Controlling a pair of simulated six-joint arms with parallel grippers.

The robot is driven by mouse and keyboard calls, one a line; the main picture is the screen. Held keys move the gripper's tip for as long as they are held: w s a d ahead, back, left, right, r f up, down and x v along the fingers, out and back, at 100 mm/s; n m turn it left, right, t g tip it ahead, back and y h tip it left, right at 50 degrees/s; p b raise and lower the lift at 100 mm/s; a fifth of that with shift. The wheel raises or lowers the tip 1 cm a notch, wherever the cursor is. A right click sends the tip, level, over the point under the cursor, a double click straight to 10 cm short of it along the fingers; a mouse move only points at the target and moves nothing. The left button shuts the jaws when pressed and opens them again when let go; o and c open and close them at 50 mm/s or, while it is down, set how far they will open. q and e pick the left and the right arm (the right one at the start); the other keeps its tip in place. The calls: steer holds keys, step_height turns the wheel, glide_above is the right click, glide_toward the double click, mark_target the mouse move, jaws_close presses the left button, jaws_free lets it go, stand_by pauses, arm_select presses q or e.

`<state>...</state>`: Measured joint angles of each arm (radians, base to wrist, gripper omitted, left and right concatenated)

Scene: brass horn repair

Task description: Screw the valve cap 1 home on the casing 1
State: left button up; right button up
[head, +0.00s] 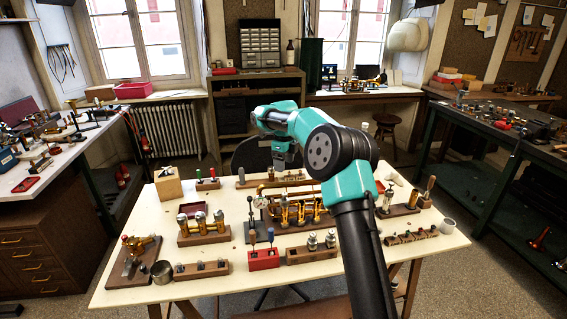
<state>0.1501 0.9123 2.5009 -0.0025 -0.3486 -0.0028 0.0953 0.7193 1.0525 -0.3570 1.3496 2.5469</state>
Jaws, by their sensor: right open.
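My right gripper (281,163) hangs over the back middle of the cream table, above the wooden racks. It is small and dark here, is open, and nothing shows between its fingers. A brass valve assembly with several upright casings (301,212) stands on a wooden base in the table's middle, partly behind my arm. A second brass set with silver-topped cylinders (203,226) stands on a wooden block to the left. I cannot tell which is casing 1. Valve cap 1 cannot be picked out among the small metal parts. My left gripper is not in view.
A red holder with upright tools (263,260) and a wooden rack of metal parts (312,252) stand at the front. The front right tabletop (428,252) is bare.

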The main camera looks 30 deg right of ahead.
mark_target(283, 196)
steer(key=m, duration=2.5)
steer(key=shift+a, duration=0.2)
steer(key=shift+f, duration=0.15)
step_height(283, 196, down, 17)
steer(key=shift+f, duration=0.1)
stand_by(0.7)
steer(key=shift+c, duration=0.4)
